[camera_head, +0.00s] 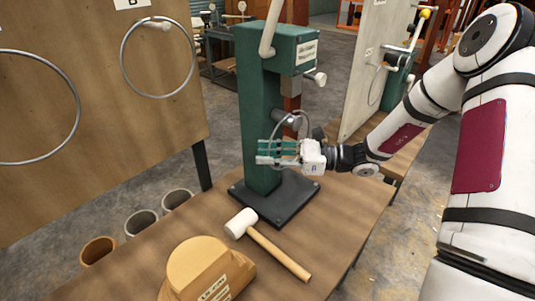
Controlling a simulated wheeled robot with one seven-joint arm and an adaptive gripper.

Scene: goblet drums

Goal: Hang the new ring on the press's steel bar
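The press (258,120) is a green column on a dark base plate, standing on the wooden bench. Its grey steel bar (287,117) sticks out from the column toward the right. A thin grey ring (304,122) shows as a small loop at the bar. I cannot tell whether it is around the bar or only in front of it. My gripper (262,153) is just below the bar, in front of the column, fingers pointing left. The ring's lower part runs in close to the fingers. Whether they grip it is too small to tell.
Two large rings hang on the wooden board at left, one (123,62) below a letter label. A white-headed mallet (270,248) and a tan wooden block (195,262) lie on the bench in front of the press. Several open cylinders (98,250) stand at left. A panel (372,60) stands behind my arm.

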